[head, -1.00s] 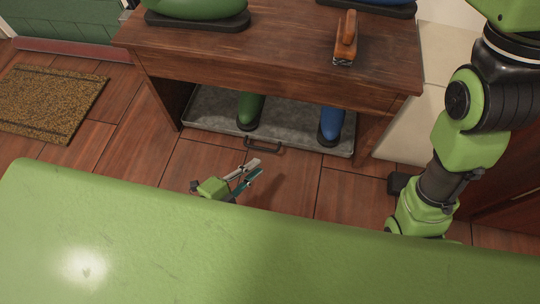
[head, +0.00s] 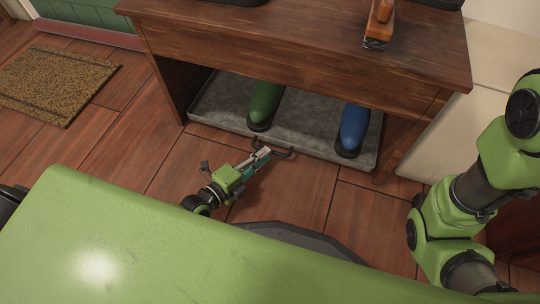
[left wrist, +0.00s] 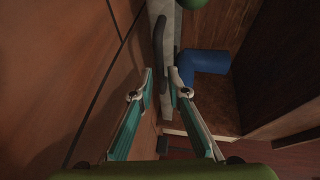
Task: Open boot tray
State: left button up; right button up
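The boot tray (head: 215,108) is a grey metal tray on the floor under the wooden bench. Its dark bar handle (head: 287,153) sticks out from the front edge. A green boot (head: 265,103) and a blue boot (head: 353,128) stand in it. My left gripper (head: 265,155) is at the handle in the head view.
The wooden bench (head: 300,45) stands over the tray, with a brush (head: 379,24) on top. A brown doormat (head: 55,85) lies at the left. The wooden floor (head: 150,160) in front of the tray is clear on the left.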

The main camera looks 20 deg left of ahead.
pick_arm(q)
jog(key=shift+b+x, duration=0.75)
jog(key=shift+x, duration=1.05)
grip_shut()
